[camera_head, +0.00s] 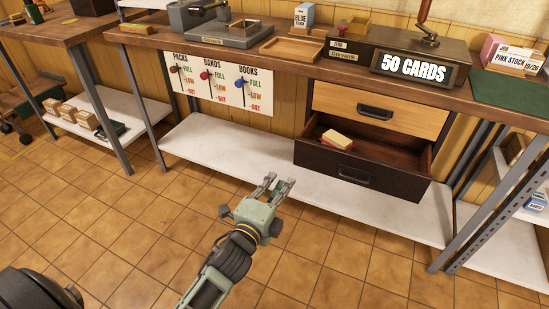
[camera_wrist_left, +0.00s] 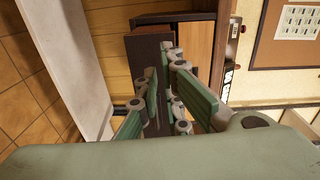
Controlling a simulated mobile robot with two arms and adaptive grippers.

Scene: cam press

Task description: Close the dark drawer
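The dark drawer (camera_head: 345,176) is pulled out under the bench, below a light wood drawer (camera_head: 380,107) that is shut. A small cream and red block (camera_head: 337,139) lies inside the dark drawer. My left gripper (camera_head: 279,184) is open and empty, in front and to the left of the dark drawer, apart from it. In the left wrist view the dark drawer's front (camera_wrist_left: 145,48) is seen ahead beyond the open fingers (camera_wrist_left: 168,90), which hide part of it. My right gripper is in neither view.
A white lower shelf (camera_head: 220,150) runs beneath the bench. Metal legs (camera_head: 462,238) stand to the right of the drawer. The bench top holds a 50 CARDS box (camera_head: 415,67) and a wooden tray (camera_head: 291,49). The tiled floor in front is clear.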

